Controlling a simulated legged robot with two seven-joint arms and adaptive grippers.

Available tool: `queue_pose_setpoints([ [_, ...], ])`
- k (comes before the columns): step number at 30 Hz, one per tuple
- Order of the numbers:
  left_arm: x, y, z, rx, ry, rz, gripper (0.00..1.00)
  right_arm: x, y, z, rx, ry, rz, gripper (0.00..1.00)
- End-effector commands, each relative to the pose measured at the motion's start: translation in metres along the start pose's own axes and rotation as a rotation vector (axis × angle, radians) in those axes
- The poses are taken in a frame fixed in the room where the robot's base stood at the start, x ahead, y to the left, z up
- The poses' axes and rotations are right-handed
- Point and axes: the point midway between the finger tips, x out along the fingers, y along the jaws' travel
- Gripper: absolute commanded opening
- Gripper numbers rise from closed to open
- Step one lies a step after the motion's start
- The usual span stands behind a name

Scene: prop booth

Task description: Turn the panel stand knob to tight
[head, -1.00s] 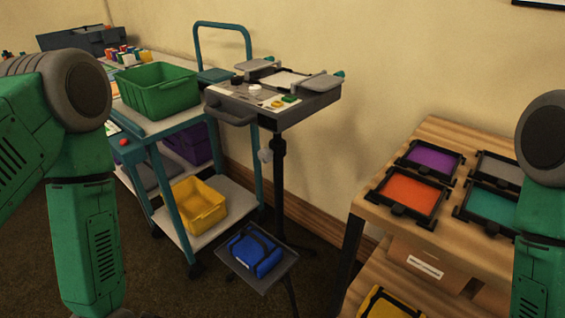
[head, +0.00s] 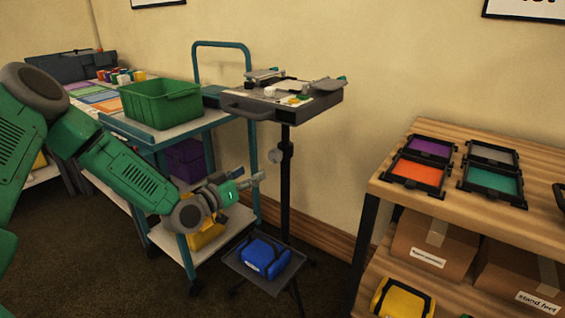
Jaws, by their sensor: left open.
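The panel stand has a grey panel (head: 262,108) on a dark upright post (head: 285,200). A pale grey round knob (head: 275,156) sits on the left side of the post, below the panel. Its setting cannot be read from here. My left gripper (head: 254,178) is open and empty, pointing right, in front of the cart's right side. In the picture it is just below and left of the knob, with a visible gap. My right gripper is out of view.
A teal cart (head: 182,131) with a green bin (head: 160,103) stands left of the stand. A blue case (head: 265,257) lies on a low dark tray beneath. A wooden shelf (head: 515,165) with framed colour panels is at right.

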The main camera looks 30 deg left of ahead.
Motion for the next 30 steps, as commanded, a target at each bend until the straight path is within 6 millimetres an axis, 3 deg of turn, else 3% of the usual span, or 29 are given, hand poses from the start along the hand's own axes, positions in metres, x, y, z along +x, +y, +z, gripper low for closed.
queue_pose_setpoints([
  [9,0.069,0.000,0.003,0.003,0.000,0.000,0.56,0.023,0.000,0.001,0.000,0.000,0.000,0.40],
  [15,0.100,0.001,0.003,0.002,-0.001,0.000,0.56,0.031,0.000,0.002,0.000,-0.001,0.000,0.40],
  [21,0.113,0.000,0.001,-0.001,-0.002,0.000,0.56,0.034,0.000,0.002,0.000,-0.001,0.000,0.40],
  [29,0.114,0.000,0.001,-0.002,-0.002,-0.001,0.56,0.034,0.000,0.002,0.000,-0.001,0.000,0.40],
  [30,0.114,0.000,0.001,-0.002,-0.002,-0.001,0.49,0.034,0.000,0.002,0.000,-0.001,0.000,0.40],
])
